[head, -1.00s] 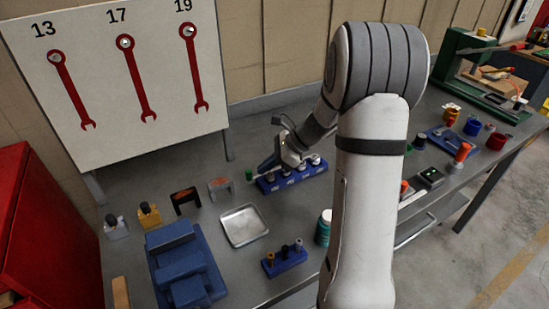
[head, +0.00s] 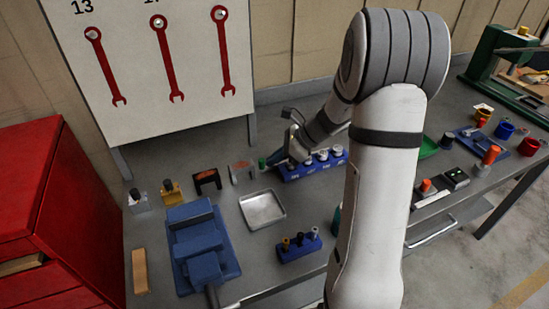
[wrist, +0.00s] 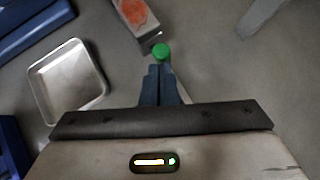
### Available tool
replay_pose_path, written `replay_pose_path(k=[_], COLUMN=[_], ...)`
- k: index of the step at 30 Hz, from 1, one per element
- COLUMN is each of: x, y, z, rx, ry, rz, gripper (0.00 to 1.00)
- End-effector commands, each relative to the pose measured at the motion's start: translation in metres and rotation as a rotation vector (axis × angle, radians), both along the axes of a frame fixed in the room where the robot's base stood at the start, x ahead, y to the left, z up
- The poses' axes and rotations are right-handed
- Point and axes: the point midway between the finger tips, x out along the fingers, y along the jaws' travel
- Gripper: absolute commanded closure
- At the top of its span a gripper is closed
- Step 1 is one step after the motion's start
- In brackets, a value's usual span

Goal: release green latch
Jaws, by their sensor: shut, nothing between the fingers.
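The green latch shows as a round green knob (wrist: 161,51) in the wrist view, beside the end of a metal block with an orange-red patch (wrist: 136,14). In the head view it is a small green upright piece (head: 262,164) on the bench, left of the blue rack. My gripper (wrist: 160,68) is shut and empty. Its fingertips are right at the near side of the green knob; I cannot tell whether they touch it. In the head view my gripper (head: 273,160) is low over the bench, just right of the green piece.
A blue rack (head: 316,170) with several pegs stands right beside my gripper. A metal tray (head: 245,212), a blue vise (head: 200,250) and a small blue holder (head: 299,246) are nearer the front. The wrench board (head: 165,110) stands behind. Bare bench lies between tray and rack.

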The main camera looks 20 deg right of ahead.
Motion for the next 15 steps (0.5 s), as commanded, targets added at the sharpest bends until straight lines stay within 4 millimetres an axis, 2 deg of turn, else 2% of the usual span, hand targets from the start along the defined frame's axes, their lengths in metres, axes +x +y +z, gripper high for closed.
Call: replay_pose_path(k=[10,15], x=[0.000,-0.002], y=[-0.001,-0.010], z=[0.001,0.015], rx=[0.006,0.006], ry=[0.002,0.001], rz=[-0.005,-0.007], gripper=[1.00,1.00])
